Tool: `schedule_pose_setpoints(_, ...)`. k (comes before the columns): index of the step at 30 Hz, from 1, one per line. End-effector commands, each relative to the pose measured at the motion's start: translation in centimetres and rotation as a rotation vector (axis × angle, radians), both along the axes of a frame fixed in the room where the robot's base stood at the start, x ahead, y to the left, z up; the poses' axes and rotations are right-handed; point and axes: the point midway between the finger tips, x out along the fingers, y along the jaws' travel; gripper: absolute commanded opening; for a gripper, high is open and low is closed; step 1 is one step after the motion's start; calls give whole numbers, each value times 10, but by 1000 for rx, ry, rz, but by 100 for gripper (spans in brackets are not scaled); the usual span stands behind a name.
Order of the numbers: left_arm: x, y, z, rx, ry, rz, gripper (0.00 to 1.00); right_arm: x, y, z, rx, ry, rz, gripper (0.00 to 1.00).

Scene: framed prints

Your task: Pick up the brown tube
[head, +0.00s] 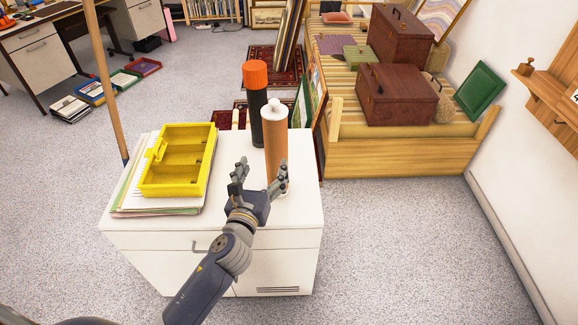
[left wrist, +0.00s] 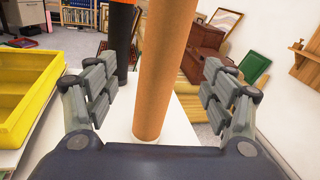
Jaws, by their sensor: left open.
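The brown tube (head: 275,148) stands upright on the white cabinet top (head: 222,230), with a white cap on its upper end. It also shows in the left wrist view (left wrist: 162,70), between the two spread fingers. My left gripper (head: 262,176) is open, with its fingers on either side of the tube's lower part in the head view. In the left wrist view (left wrist: 158,95) I see a gap between each finger and the tube. The tube's top lies outside the left wrist view. My right gripper is not in view.
A black tube with an orange cap (head: 256,105) stands close behind the brown tube. A yellow compartment tray (head: 150,190) sits on papers to the left. A wooden bed-like crate (head: 400,158) with brown boxes stands behind on the right.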

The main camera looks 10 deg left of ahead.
Motion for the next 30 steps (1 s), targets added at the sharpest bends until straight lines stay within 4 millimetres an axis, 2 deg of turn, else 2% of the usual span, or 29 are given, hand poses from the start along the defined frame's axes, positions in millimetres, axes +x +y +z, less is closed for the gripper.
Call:
schedule_pose_setpoints(3,4,-5,12,107,-37,-22,76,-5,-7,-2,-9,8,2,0)
schedule_pose_setpoints(6,13,-6,16,133,-47,-27,76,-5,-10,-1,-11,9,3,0)
schedule_pose_setpoints(13,47,-5,16,131,-45,-26,76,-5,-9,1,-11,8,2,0)
schedule_pose_setpoints(21,66,-3,15,127,-42,-25,76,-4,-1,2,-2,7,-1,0)
schedule_pose_setpoints(30,105,2,16,126,-42,-25,76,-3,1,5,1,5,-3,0)
